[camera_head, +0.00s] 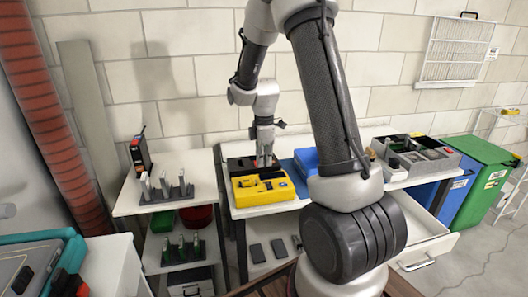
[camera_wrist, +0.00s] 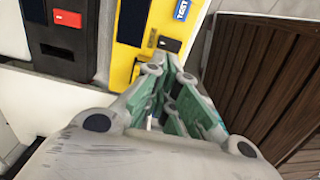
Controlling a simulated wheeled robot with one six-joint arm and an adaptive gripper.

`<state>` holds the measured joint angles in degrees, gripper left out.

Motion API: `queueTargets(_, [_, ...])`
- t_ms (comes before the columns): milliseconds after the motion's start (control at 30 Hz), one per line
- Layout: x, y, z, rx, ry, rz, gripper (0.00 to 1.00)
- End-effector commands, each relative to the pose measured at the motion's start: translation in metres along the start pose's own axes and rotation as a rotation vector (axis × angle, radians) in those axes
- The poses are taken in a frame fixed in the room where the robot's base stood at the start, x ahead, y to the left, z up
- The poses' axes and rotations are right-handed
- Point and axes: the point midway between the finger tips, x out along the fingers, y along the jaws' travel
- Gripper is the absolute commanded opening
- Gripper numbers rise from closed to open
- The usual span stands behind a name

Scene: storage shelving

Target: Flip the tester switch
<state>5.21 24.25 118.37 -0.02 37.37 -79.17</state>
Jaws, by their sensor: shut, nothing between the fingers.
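The yellow tester (camera_head: 250,194) lies on the white table in the head view, with a dark panel on its top. It also shows in the wrist view (camera_wrist: 121,72), where a blue TEST label (camera_wrist: 182,10) sits near its edge. A small dark part (camera_wrist: 168,44) below the label looks like the switch, but its position is unclear. My gripper (camera_head: 264,164) points down over the tester's far side. In the wrist view my gripper (camera_wrist: 168,66) is shut and empty, with its tips close to the dark part. I cannot tell whether they touch.
A black device (camera_wrist: 60,52) with a red display stands beside the tester. A blue bin (camera_head: 306,159) and grey tray (camera_head: 425,158) sit to the right on the table. A rack of upright tools (camera_head: 166,193) is to the left. An open drawer (camera_head: 425,248) juts out at the front right.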

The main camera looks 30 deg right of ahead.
Motion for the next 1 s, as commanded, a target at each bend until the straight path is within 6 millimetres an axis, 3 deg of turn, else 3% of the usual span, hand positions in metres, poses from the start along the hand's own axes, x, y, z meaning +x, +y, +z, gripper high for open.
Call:
queueTargets(200, [0.045,-0.001,0.000,0.000,-0.001,-0.003,0.00])
queueTargets(400, [0.069,0.000,0.000,0.000,0.000,0.000,0.00])
queueTargets(1000, [0.083,0.003,0.000,0.000,0.000,0.002,0.00])
